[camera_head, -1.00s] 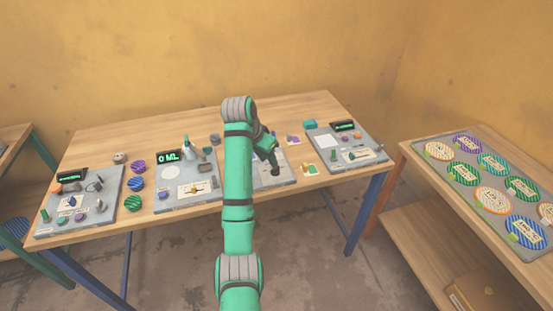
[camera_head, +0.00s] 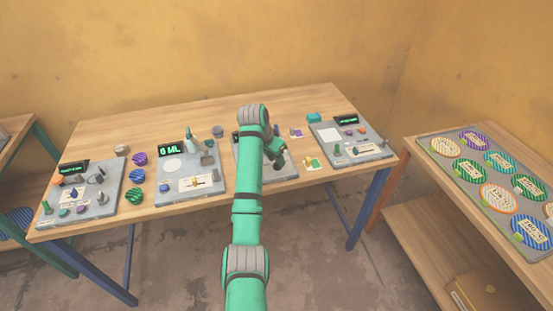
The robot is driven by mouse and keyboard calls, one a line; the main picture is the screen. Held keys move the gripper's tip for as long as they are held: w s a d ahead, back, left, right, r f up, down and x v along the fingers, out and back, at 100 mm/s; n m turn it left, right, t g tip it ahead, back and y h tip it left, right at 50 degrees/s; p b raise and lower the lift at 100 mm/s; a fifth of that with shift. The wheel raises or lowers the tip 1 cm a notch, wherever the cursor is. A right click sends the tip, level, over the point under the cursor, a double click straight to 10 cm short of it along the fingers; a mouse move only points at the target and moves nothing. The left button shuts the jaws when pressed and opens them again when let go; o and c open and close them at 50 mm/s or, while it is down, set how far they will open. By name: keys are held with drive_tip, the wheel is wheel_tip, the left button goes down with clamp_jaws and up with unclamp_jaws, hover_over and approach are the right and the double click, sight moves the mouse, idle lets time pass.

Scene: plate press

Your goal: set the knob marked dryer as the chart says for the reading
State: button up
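My gripper (camera_head: 278,163) is over the third grey panel (camera_head: 249,171) from the left, pointing down at its right part. It is too small and dark to tell whether it is open or shut. No knob marked dryer can be picked out, as the labels are too small to read. The second panel (camera_head: 208,196) has a green display (camera_head: 171,150) reading 0 ML and a white label. The right panel (camera_head: 376,150) has a display (camera_head: 346,120) that is not legible. I cannot tell which paper is the chart.
The left panel (camera_head: 112,199) carries several knobs and a display. A side table at right holds a tray (camera_head: 452,181) of striped plates.

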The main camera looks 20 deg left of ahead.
drive_tip(key=shift+w+d+f, duration=0.1)
drive_tip(key=shift+d+f, duration=0.05)
drive_tip(key=shift+c, duration=0.6)
clamp_jaws()
drive_tip(key=shift+d, duration=0.1)
